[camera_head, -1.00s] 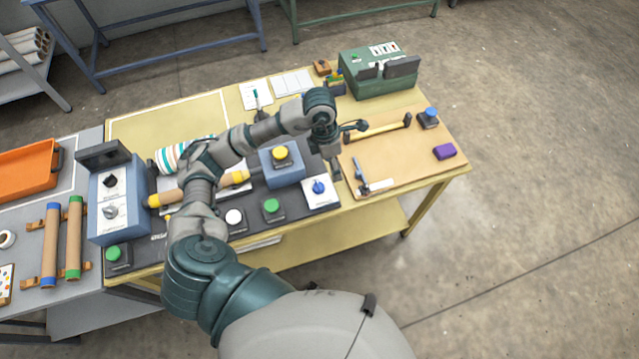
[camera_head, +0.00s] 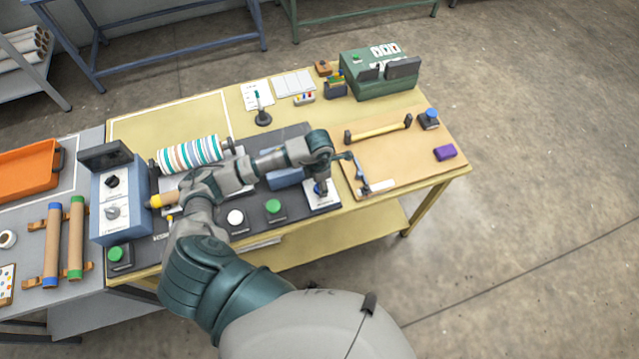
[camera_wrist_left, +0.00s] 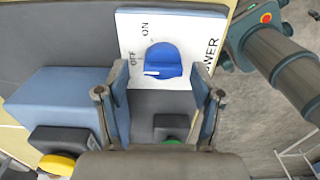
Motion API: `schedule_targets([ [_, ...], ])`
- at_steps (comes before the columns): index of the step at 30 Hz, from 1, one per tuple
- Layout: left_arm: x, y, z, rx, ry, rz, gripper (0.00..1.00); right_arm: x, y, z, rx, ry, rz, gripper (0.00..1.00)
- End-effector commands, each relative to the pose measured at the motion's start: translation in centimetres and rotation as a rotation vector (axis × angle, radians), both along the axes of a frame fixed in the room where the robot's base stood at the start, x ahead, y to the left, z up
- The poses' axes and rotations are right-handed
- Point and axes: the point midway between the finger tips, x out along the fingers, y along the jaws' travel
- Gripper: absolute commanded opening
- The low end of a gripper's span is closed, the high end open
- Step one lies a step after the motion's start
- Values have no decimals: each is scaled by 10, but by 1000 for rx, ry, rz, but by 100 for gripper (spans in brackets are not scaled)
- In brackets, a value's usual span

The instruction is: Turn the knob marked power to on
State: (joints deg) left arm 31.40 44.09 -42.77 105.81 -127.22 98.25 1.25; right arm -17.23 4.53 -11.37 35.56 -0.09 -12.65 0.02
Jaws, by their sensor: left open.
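The power knob (camera_wrist_left: 163,60) is blue, on a white plate (camera_wrist_left: 187,26) with ON, OFF and POWER printed on it. Its white mark points to the OFF side. In the left wrist view my open left gripper (camera_wrist_left: 160,80) has one finger on each side of the picture below the knob, with nothing between them. In the head view my left gripper (camera_head: 322,190) hangs over the power plate (camera_head: 327,203) at the panel's right end and partly hides the knob. Contact with the knob cannot be told. My right gripper is not in view.
A blue box (camera_wrist_left: 65,98) with a yellow button (camera_wrist_left: 58,164) stands beside the plate. A green button (camera_head: 273,207) and a white button (camera_head: 235,217) lie left of it. A board (camera_head: 385,155) with a yellow bar is to the right. A striped roll (camera_head: 190,154) lies behind.

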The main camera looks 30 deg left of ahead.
Motion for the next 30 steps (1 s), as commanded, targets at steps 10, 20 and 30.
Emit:
schedule_targets([
  [10, 0, -3, -12, 2, -2, 0, 67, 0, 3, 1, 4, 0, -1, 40],
  [20, 0, -1, -13, 0, 0, 0, 10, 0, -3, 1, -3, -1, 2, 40],
  [30, -1, 1, -15, 3, 2, -32, 7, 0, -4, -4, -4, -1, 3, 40],
])
